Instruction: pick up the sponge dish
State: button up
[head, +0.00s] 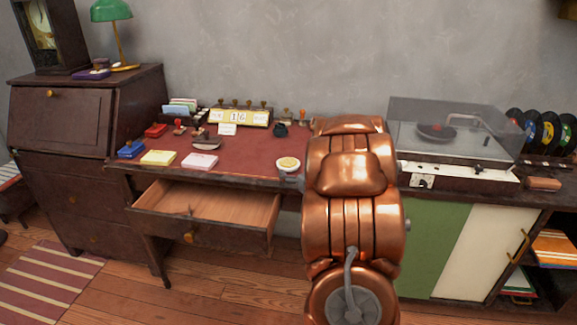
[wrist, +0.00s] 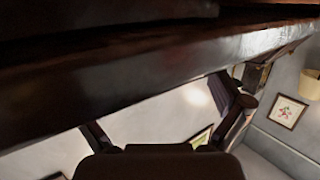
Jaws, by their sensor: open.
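The sponge dish (head: 289,164) looks like a small round white dish with a yellow top. It sits at the front edge of the red-topped desk (head: 250,148), just left of my copper arm in the head view. My gripper (wrist: 166,120) shows in the wrist view as dark fingers spread apart with nothing between them. In the head view my arm hides the gripper, so its distance from the dish cannot be told. The dish is not seen in the wrist view.
A dark wooden edge (wrist: 130,75) crosses the wrist view close to the fingers. The desk drawer (head: 215,207) is pulled open below the desktop. Yellow (head: 158,158) and pink (head: 199,161) note pads lie left of the dish. A record player (head: 450,135) stands right of my arm.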

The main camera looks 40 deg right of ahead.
aim_at(292, 167)
jog(key=x, duration=0.4)
jog(key=shift+a, duration=0.2)
jog(key=shift+w+d, duration=0.25)
jog(key=shift+w, duration=0.3)
jog(key=c, duration=1.2)
